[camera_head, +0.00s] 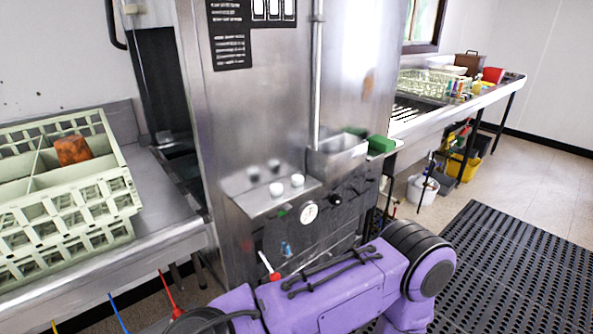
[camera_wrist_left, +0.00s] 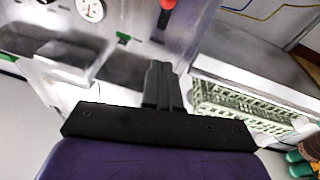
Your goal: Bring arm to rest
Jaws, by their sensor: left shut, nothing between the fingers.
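My left gripper (camera_wrist_left: 160,72) shows in the left wrist view with its dark fingers together and nothing between them. It points toward the steel dish machine, apart from any object as far as I can see. In the head view my purple arm lies across the bottom middle, in front of the dish machine (camera_head: 270,110); its fingertips are not visible there. My right gripper is in neither view.
A pale green rack (camera_head: 110,190) with a rust-brown block (camera_head: 72,150) stands on the left counter. The machine front carries a gauge (camera_head: 309,211) and a red-tipped lever (camera_head: 269,267). A black mat (camera_head: 520,260) lies at right; buckets stand under the far counter.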

